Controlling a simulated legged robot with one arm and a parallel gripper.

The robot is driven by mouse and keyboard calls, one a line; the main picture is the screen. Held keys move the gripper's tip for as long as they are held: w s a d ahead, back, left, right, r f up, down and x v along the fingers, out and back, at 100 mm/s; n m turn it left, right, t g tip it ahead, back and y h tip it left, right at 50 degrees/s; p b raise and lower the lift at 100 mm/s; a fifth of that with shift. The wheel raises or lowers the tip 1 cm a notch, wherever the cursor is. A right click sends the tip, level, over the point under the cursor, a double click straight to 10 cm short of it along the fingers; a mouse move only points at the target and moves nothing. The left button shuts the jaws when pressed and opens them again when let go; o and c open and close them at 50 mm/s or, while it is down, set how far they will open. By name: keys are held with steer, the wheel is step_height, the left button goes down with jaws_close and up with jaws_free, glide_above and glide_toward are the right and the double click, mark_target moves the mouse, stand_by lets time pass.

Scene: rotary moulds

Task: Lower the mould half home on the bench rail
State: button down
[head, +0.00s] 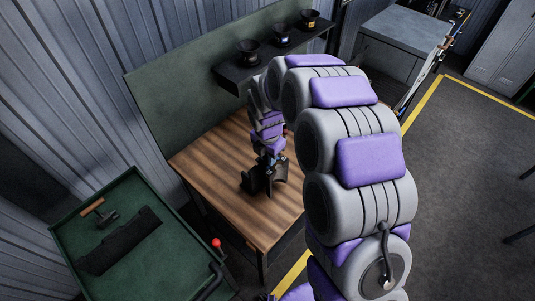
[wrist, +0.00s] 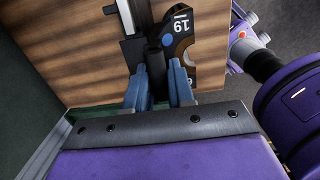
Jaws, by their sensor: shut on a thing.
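In the wrist view my gripper (wrist: 157,82) has its two blue-grey fingers closed about a dark upright grip piece (wrist: 155,58). This piece appears to belong to the dark mould half (wrist: 180,50), which bears a white "19" label and a blue dot. A black rail with a pale metal strip (wrist: 125,16) lies beside it on the left. In the head view my gripper (head: 268,161) points down over the wooden bench, with the dark mould half (head: 252,183) beneath it. The mould's underside is hidden, so I cannot tell whether it touches the rail.
The wooden bench (head: 215,160) is mostly bare around the mould. A black shelf (head: 290,50) with several dark cups stands behind. A green tray cart (head: 165,255) holding a dark flat piece (head: 120,240) and a wooden-handled tool (head: 105,214) stands at left. A red knob (head: 216,243) sits near the bench front.

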stand_by(0.3)
steer(key=c, duration=0.9)
jaws_free()
steer(key=r, duration=1.1)
steer(key=s+r, duration=0.1)
steer(key=r, duration=0.5)
steer(key=shift+a, duration=0.2)
steer(key=shift+r, duration=0.1)
step_height(320, 180, up, 7)
steer(key=p, duration=0.5)
